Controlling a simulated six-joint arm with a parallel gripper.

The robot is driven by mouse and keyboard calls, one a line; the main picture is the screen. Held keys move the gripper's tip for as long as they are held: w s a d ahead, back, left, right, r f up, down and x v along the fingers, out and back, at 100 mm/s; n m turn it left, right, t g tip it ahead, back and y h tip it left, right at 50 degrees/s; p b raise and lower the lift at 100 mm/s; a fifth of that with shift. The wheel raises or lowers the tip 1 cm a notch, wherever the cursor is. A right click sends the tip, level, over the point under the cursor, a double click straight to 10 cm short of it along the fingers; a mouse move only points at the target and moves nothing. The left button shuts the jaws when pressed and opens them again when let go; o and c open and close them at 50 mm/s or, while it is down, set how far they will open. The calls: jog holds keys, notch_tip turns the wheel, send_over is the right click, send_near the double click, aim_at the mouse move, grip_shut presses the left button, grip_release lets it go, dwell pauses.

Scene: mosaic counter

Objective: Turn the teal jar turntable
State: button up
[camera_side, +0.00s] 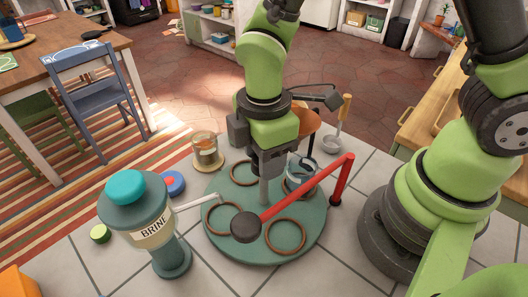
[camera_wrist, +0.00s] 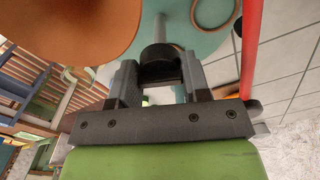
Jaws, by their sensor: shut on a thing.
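The teal turntable (camera_side: 232,247) lies on the tiled counter, with several brown rings on its top. It also shows in the wrist view (camera_wrist: 205,45). An upright grey peg (camera_side: 263,193) stands on it. My gripper (camera_side: 264,176) points down over the turntable and is shut on the peg's upper part. In the wrist view my gripper (camera_wrist: 160,80) has a dark round piece between its fingers. A clear glass jar (camera_side: 301,176) stands in a ring at the turntable's back right, partly hidden by my gripper.
A red bar (camera_side: 310,186) with a black knob (camera_side: 245,227) reaches over the turntable. A BRINE dispenser (camera_side: 152,232) stands left, its white spout (camera_side: 195,202) pointing at the turntable. A second jar (camera_side: 207,152) and blue disc (camera_side: 173,184) sit off its left edge.

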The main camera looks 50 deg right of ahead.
jog(key=shift+n, duration=2.1)
jog(key=o, duration=1)
jog(key=shift+r, duration=0.1)
notch_tip(320, 180, up, 10)
jog(key=shift+f, duration=0.1)
